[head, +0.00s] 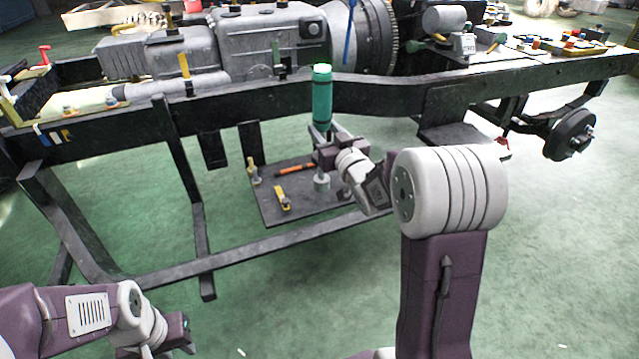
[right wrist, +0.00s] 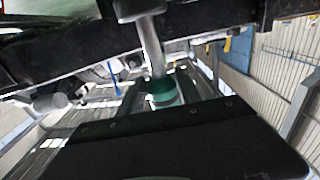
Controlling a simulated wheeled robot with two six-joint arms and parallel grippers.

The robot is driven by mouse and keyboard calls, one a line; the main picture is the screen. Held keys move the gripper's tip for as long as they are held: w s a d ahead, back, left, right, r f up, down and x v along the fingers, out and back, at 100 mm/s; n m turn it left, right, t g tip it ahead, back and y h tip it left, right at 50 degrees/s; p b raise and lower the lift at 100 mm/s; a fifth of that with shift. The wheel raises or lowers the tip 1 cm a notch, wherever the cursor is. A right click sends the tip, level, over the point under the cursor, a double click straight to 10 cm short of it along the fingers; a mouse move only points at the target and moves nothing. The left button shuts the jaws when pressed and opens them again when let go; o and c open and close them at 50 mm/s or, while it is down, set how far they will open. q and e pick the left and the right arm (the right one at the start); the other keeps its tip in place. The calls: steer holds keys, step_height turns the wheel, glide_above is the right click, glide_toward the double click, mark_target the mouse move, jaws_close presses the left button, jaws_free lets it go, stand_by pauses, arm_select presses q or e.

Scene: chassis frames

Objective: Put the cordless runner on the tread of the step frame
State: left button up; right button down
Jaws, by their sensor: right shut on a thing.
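The cordless runner (head: 322,95) looks like the upright green cylinder in front of the chassis rail. My right gripper (head: 321,136) is shut on it at its lower part. The green part also shows in the right wrist view (right wrist: 163,92), partly hidden by a dark plate, with a grey shaft above it. A dark flat plate (head: 268,208), which looks like the tread of the step frame (head: 270,245), lies low, below the runner and gripper. A short grey cylinder (head: 322,183) shows just under my right gripper. My left gripper (head: 180,332) is at the lower left, its fingers unclear.
On the plate are an orange-handled tool (head: 295,169) and yellow-and-grey pieces (head: 283,198). The black chassis rail (head: 400,98) runs behind the runner, with a grey gearbox (head: 260,45) above. Green floor (head: 545,240) at the right is clear.

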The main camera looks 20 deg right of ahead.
steer(key=w+a+f+b, duration=0.5)
steer(key=w+f+b, duration=0.4)
steer(key=w+f, duration=0.1)
steer(key=shift+a+f, duration=0.35)
steer(key=shift+f, duration=0.15)
steer(key=c, duration=0.8)
jaws_free()
